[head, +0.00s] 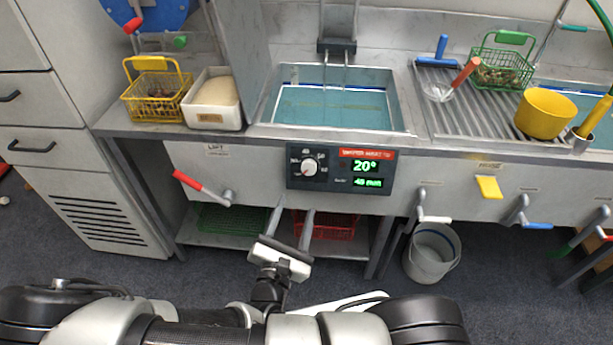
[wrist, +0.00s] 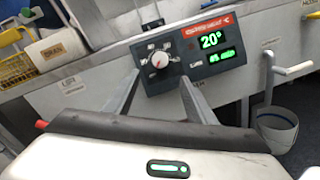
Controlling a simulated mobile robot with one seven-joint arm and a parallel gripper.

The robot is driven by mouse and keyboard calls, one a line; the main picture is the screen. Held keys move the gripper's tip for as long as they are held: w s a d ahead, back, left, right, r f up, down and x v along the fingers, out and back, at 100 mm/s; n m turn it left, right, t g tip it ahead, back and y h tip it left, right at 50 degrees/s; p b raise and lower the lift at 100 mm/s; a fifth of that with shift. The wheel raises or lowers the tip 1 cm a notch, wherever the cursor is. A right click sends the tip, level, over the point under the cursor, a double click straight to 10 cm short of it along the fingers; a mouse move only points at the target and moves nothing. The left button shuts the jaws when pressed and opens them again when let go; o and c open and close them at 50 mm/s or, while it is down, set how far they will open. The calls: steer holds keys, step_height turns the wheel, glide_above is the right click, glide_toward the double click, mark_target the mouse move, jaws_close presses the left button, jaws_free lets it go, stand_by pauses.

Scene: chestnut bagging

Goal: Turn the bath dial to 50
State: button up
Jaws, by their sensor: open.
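The bath dial (head: 309,167) is a round white knob with a red mark on a dark control panel (head: 333,181) below the sink. It also shows in the wrist view (wrist: 160,60). My gripper (head: 291,213) is open and empty, below and in front of the panel, apart from the dial. In the wrist view the two fingers (wrist: 158,88) point up toward the panel, with the dial between and beyond their tips.
The sink bath (head: 405,128) holds water above the panel. A red-handled lever (head: 188,181) sticks out left of the panel, and a white-handled lever (head: 434,219) is to its right. A red basket (head: 335,232) lies on the shelf below. A grey bucket (head: 432,268) stands on the floor at right.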

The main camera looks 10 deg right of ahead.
mark_target(308, 171)
steer(key=x, duration=1.2)
steer(key=shift+w+d+f+b, duration=0.1)
steer(key=shift+w+d+b, duration=0.15)
steer(key=shift+w+b, duration=0.15)
steer(key=shift+s, duration=0.1)
steer(key=c, duration=1)
steer(key=shift+c, duration=0.2)
